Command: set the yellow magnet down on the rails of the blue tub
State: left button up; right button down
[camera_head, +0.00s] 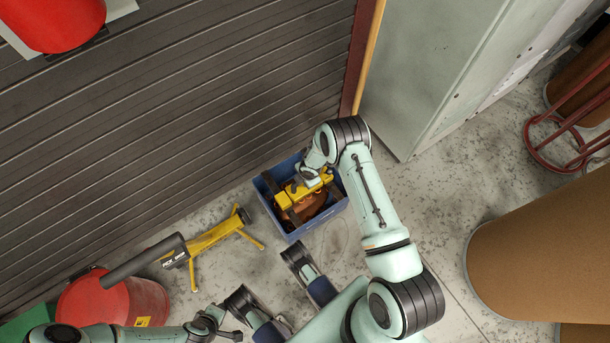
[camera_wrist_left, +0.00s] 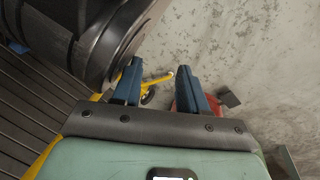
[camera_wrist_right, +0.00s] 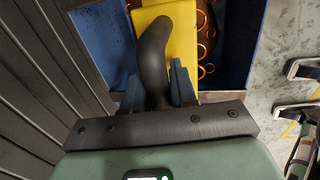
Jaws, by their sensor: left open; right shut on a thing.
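The blue tub (camera_head: 335,211) stands on the floor by the slatted wall, with copper-coloured coils (camera_head: 318,207) inside. The yellow magnet (camera_head: 291,197) is at the tub's opening, above the coils; I cannot tell whether it touches the rails. My right gripper (camera_head: 312,178) is over the tub, shut on the magnet's black handle. In the right wrist view, the handle (camera_wrist_right: 153,50) is between the fingers and the magnet's yellow body (camera_wrist_right: 183,45) lies beyond it. My left gripper (camera_wrist_left: 158,85) is open and empty, low and left of the tub.
A yellow stand with a black tube (camera_head: 215,235) and a red bucket (camera_head: 145,295) are left of the tub. A pale green cabinet (camera_head: 425,80) stands at upper right. Large brown drums (camera_head: 540,260) are at right.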

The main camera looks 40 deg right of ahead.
jog(key=c, duration=0.8)
grip_release()
